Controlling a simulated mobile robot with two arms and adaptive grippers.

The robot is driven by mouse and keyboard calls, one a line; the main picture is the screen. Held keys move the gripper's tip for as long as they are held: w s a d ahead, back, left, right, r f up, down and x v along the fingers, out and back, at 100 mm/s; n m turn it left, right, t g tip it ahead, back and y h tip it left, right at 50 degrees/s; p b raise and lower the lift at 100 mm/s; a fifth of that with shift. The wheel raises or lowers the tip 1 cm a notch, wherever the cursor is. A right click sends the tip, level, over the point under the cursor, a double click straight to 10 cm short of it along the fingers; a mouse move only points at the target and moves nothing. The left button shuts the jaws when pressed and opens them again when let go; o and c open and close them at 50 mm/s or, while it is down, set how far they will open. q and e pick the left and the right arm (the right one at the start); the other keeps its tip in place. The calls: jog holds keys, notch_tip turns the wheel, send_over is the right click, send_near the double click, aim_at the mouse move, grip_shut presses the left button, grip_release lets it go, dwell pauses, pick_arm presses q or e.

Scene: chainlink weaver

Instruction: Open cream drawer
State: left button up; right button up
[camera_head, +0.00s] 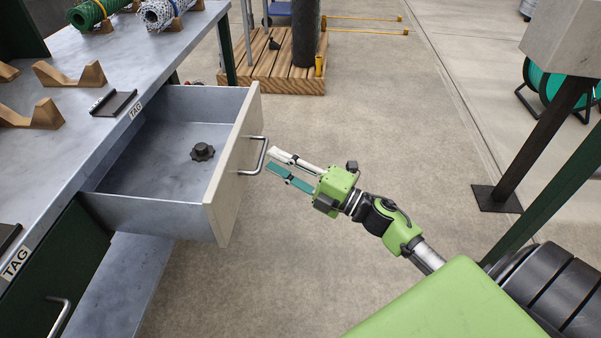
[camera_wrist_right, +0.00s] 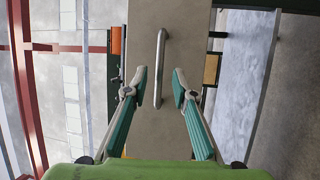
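The cream drawer (camera_head: 233,167) stands pulled out from the grey workbench in the head view. Its grey inside is visible and holds a black knob (camera_head: 202,151). The metal bar handle (camera_head: 256,156) is on the cream front; it also shows in the right wrist view (camera_wrist_right: 160,68). My right gripper (camera_head: 272,162) is just off the handle in the head view. In the right wrist view its fingers (camera_wrist_right: 159,83) are spread, one on each side of the handle's lower end, with gaps between. My left gripper is in neither view.
The workbench (camera_head: 70,60) carries wooden cradles (camera_head: 70,74), a black tag holder (camera_head: 114,103) and a green rope coil (camera_head: 90,12). A wooden pallet (camera_head: 270,68) lies behind. A dark post (camera_head: 545,140) stands right. Floor (camera_head: 340,110) around my right gripper is clear.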

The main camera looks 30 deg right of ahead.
jog(key=v, duration=0.7)
jog(key=shift+s, duration=0.2)
jog(key=shift+d, duration=0.1)
